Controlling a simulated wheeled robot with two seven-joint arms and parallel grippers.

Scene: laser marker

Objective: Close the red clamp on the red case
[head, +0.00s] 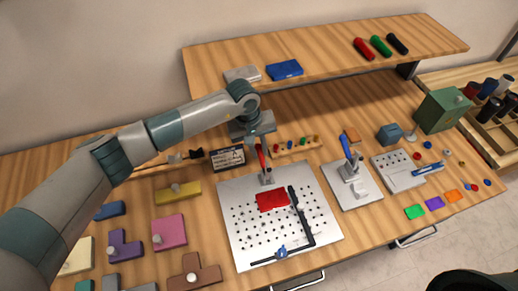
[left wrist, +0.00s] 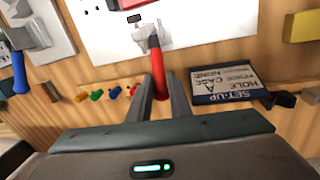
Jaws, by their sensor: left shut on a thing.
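The red clamp (head: 262,158) stands at the far edge of the perforated plate, its red handle pointing up and away from the case. In the left wrist view its grey body (left wrist: 148,38) sits on the plate's edge, and its red handle (left wrist: 158,62) runs between my fingers. The red case (head: 272,201) lies on the plate just in front of the clamp; only its edge shows in the left wrist view (left wrist: 128,4). My left gripper (head: 262,147) is above the clamp, shut on the red handle. My right gripper is out of view.
The perforated plate (head: 236,236) carries a black L-shaped fence (head: 301,217) right of the case. A blue-handled clamp (head: 346,148) stands on a plate to the right. A set-up sign (head: 227,158) stands close left of my gripper. A shelf (head: 330,50) spans behind.

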